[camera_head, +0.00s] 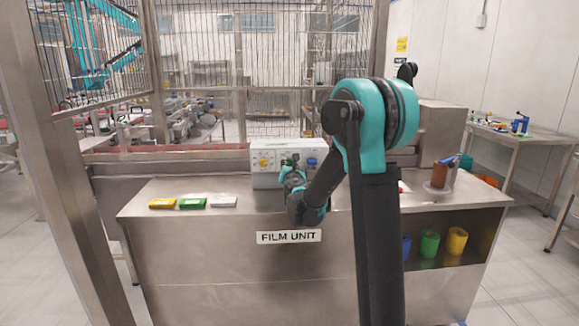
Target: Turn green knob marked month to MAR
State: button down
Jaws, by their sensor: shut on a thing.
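A pale control box (268,149) stands at the back of the steel counter. Its front has a yellow knob (264,162) on the left and a blue knob (311,162) on the right. My gripper (290,164) reaches the box front between these two and is shut on the green knob. The green knob is almost wholly hidden behind my gripper. Its marking and the month it points to cannot be read from here.
The steel counter (150,190) carries yellow (162,203), green (193,203) and pale (223,202) flat blocks at left. A brown spool (439,176) stands at right. Blue, green (429,243) and yellow (457,240) rolls sit on the shelf below. A mesh fence (195,60) rises behind.

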jog(key=m, duration=0.4)
jog(key=shift+m, duration=0.3)
jog(key=m, duration=0.3)
jog(key=shift+m, duration=0.3)
jog(key=m, duration=0.4)
jog(key=shift+m, duration=2.1)
jog(key=c, duration=1.2)
grip_release()
jog(key=s, duration=1.2)
